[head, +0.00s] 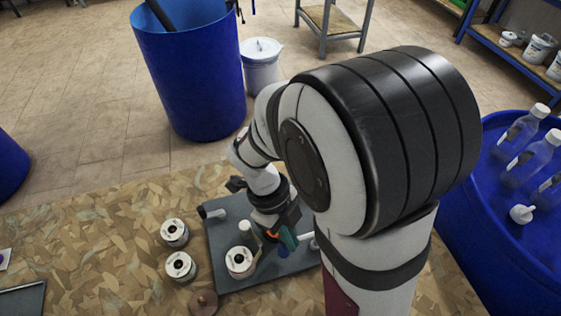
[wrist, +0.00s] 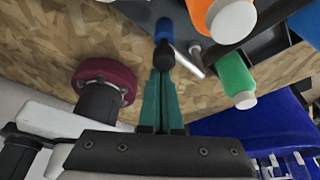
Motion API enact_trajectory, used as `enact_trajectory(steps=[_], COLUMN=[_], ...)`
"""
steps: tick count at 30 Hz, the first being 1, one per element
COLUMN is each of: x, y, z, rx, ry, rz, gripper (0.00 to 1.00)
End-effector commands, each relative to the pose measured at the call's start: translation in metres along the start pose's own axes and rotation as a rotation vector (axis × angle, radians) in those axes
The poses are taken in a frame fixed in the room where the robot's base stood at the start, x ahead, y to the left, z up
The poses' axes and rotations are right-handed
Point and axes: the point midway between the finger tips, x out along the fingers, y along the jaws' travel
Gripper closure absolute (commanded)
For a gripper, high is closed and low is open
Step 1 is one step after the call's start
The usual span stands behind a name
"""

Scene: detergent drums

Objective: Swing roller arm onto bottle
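An orange bottle (wrist: 208,18) with a white cap is at the top right, apart from the fingers. In the head view my gripper (head: 287,240) is low over the grey base plate (head: 222,250), largely hidden behind my arm.
A blue drum (head: 475,235) holding clear bottles stands right, another (head: 195,80) behind.

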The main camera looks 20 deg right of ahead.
Motion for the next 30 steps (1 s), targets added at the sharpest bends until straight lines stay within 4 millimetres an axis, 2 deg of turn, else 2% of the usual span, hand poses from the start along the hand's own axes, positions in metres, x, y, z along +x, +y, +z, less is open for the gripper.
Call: enact_trajectory(steps=[3, 8, 30], x=[-0.002, -0.004, -0.009], y=[-0.004, -0.009, -0.022], z=[0.006, 0.013, 0.027], rx=[0.013, 0.128, 0.12], ry=[0.0, 0.0, -0.006], rz=[0.005, 0.045, 0.039], gripper=[1.0, 1.0, 1.0])
